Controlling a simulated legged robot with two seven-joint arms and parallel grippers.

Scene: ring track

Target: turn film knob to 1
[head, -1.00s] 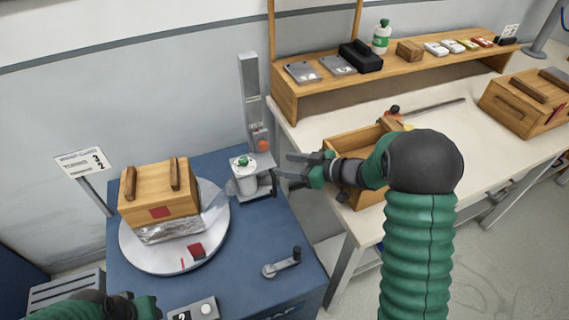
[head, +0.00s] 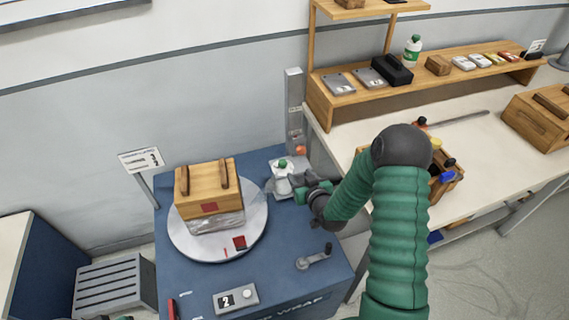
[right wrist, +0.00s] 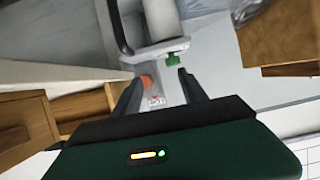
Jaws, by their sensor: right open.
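The white film roll stands in its grey carriage (head: 283,185) at the foot of the mast, with a green knob (head: 282,164) on top. An orange knob (head: 300,150) is on the mast. My right gripper (head: 290,184) is open at the carriage and hides part of it. In the right wrist view its open fingers (right wrist: 160,88) point at the carriage. The green knob (right wrist: 175,60) is by the right fingertip, and the orange knob (right wrist: 147,82) shows between the fingers. I cannot tell whether they touch. My left gripper is out of view.
A wooden box (head: 196,190) with film around its base sits on the round turntable (head: 185,243). A control box (head: 236,298) showing 2 and a crank (head: 314,258) are at the blue table's front. A sign (head: 140,160) stands left. An open crate (head: 447,190) is on the right bench.

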